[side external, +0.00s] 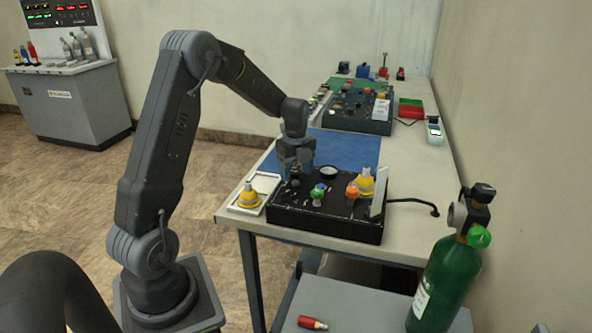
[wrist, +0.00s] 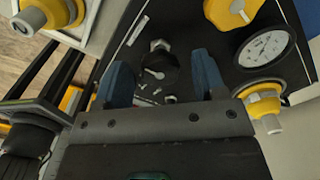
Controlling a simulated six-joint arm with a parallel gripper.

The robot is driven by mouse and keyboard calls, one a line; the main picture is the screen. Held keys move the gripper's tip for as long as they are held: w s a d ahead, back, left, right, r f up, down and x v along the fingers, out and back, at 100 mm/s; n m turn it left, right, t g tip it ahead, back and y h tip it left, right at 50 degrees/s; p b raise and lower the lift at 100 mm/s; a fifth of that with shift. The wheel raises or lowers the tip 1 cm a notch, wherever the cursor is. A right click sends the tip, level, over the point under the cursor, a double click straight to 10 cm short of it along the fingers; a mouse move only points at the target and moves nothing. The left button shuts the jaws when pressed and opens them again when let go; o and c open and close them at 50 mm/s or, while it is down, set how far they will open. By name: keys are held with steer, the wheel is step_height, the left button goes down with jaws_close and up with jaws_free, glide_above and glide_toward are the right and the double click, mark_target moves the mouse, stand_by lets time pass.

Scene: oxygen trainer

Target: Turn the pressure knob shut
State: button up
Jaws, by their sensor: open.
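The black trainer box (side external: 325,221) sits on the table, and its panel (wrist: 215,38) fills much of the wrist view. A dark round knob (wrist: 158,74) with a silver nut at its upper edge lies between my fingers in the wrist view; I take it as the pressure knob. My gripper (side external: 296,174) is over the left back part of the box. Its two blue fingers (wrist: 160,66) are apart, one on each side of the knob. I cannot tell whether they touch it. My gripper hides the knob in the side view.
A pressure gauge (side external: 329,172) is right of my gripper; it also shows in the wrist view (wrist: 266,47). Green (side external: 317,199) and orange (side external: 352,191) knobs and a yellow fitting (side external: 366,184) stand on the box. A white tray (side external: 269,184) holds another yellow fitting (side external: 249,199).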

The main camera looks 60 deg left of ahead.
steer(key=c, duration=0.9)
